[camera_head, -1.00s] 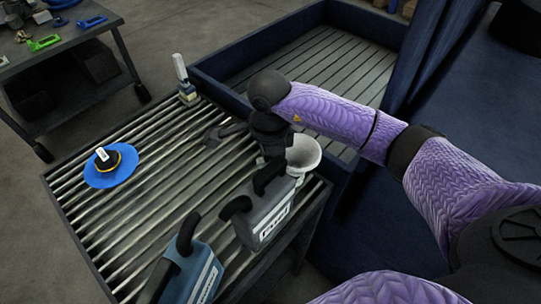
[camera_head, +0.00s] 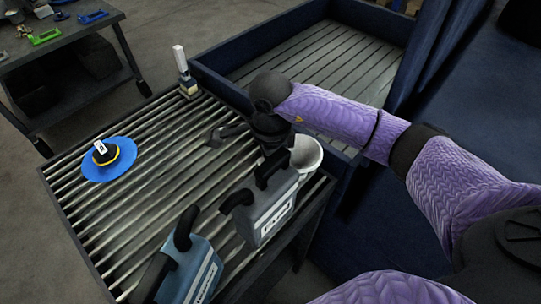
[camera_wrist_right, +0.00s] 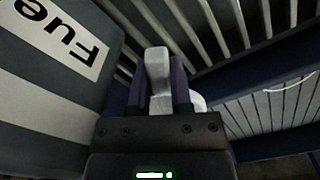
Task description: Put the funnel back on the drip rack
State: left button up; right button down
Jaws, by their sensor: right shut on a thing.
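The white funnel (camera_head: 306,156) is at the right edge of the slatted metal rack (camera_head: 150,185), beside the grey fuel can, with its wide mouth tilted to the right. My right gripper (camera_wrist_right: 160,78) is shut on a pale grey-white piece, which looks like the funnel's handle. A bit of the funnel's white rim (camera_wrist_right: 198,102) shows behind the fingers in the wrist view. In the head view, my right wrist and the can hide the fingers. I cannot tell whether the funnel touches the slats. My left gripper is not in view.
The grey fuel can (camera_head: 268,207) stands close by my right gripper. A blue can (camera_head: 190,272), a blue disc (camera_head: 110,160) and a white-handled brush (camera_head: 184,75) are on the rack. A dark blue slatted tray (camera_head: 310,60) adjoins it. The rack's middle is mostly clear.

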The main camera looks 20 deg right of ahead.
jog(key=shift+c, duration=2.2)
grip_release()
jog(key=shift+f, duration=0.1)
notch_tip(320, 180, up, 10)
jog(key=shift+p, duration=1)
